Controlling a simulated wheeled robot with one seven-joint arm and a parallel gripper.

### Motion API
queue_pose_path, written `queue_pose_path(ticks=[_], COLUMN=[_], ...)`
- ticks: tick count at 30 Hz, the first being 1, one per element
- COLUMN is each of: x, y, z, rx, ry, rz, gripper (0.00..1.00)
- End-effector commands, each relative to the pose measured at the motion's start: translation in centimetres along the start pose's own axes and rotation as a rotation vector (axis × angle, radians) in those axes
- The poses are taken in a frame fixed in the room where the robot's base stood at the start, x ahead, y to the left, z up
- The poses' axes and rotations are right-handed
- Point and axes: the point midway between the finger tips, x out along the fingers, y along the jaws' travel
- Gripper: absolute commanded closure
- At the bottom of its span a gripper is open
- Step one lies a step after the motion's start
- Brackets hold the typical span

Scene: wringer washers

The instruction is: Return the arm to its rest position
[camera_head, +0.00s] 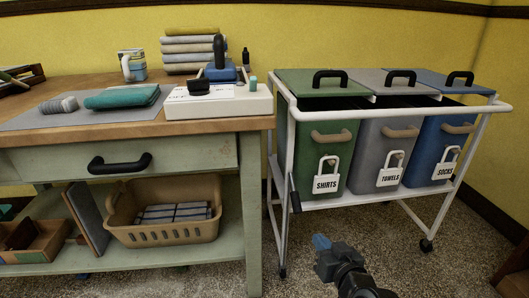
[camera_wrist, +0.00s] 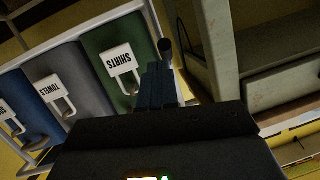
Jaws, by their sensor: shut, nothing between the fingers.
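My gripper (camera_head: 321,243) is low in the head view, in front of the laundry cart and above the speckled floor. Its blue tip points up and to the left, and its fingers are shut and empty. My arm runs down from it out of the bottom of the picture. In the wrist view my shut fingers (camera_wrist: 160,80) show at the middle, and that view is upside down. The green SHIRTS bin (camera_wrist: 122,68) appears just left of the fingers there. The gripper looks apart from the cart and the table.
The white cart frame (camera_head: 283,170) holds green SHIRTS (camera_head: 320,112), grey TOWELS (camera_head: 373,150) and blue SOCKS (camera_head: 427,145) bins. The table (camera_head: 200,125) stands left, with a drawer (camera_head: 190,158) shut and a tan basket (camera_head: 160,232) on its shelf. Floor in front is clear.

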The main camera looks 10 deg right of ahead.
Motion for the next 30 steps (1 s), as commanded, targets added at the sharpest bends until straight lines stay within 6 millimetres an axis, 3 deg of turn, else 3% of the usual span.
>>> queue_pose_path(ticks=[5, 9, 15, 23, 30], x=[-4.4, -10.4, -19.1, -30.2, -39.2], y=[0.9, 1.4, 1.3, -0.2, -2.5], z=[3.3, 6.3, 8.8, 9.3, 7.0], rx=[-0.021, -0.048, -0.083, -0.115, -0.131], ry=[-0.013, -0.02, -0.022, -0.022, -0.016], rz=[0.034, 0.071, 0.107, 0.133, 0.14], gripper=[1.0, 1.0, 1.0, 1.0, 1.0])
